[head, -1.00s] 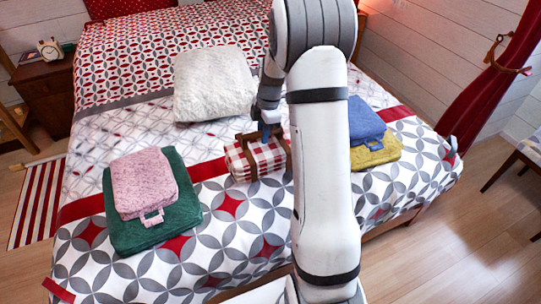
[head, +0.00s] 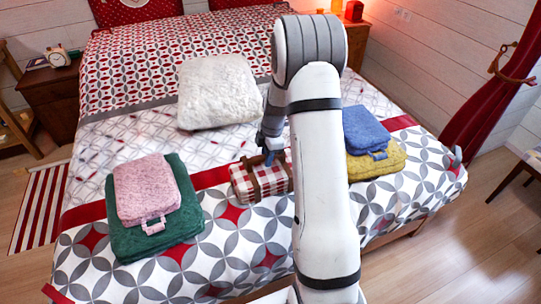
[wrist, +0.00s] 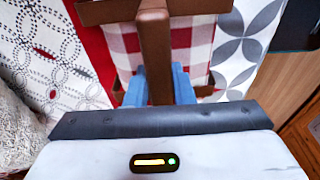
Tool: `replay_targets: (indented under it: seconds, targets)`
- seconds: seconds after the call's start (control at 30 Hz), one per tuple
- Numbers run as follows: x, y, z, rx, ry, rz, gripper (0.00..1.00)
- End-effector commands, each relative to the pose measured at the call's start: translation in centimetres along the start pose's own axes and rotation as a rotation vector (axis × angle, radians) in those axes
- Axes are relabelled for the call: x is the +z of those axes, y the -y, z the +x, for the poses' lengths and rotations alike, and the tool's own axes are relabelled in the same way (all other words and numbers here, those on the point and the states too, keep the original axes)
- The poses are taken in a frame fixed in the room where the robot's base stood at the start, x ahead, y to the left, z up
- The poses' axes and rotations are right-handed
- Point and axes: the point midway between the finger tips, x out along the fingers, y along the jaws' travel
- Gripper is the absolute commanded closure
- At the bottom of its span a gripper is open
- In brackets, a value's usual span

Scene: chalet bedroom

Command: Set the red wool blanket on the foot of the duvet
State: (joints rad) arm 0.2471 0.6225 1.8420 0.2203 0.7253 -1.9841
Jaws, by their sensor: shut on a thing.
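The red and white checked blanket (head: 243,187) is a roll in brown straps, left of my arm, over the duvet's red band in the head view. It is level and at or very near the duvet (head: 270,225); I cannot tell if it touches. My gripper (head: 270,155) is above it and partly hidden by my arm. In the wrist view the blue fingers (wrist: 158,85) are shut on the brown strap handle (wrist: 155,45), with the checked cloth (wrist: 190,42) beneath. The blanket's right end is hidden in the head view.
A pink folded towel (head: 143,185) lies on a green one (head: 185,225) to the left. A blue towel (head: 363,128) lies on a yellow one (head: 385,162) to the right. A white fluffy cushion (head: 218,90) lies behind. The duvet in front of the blanket is clear.

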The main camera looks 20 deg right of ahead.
Motion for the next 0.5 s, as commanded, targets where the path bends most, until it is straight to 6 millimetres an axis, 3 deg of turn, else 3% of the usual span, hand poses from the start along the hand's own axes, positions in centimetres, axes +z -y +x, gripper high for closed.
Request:
replay_targets:
  seconds: [0.27,0.5]
  targets:
    - [-0.02,-0.01,0.03,0.000,0.000,0.000,0.57]
    - [-0.05,-0.01,-0.02,0.000,0.000,0.000,0.57]
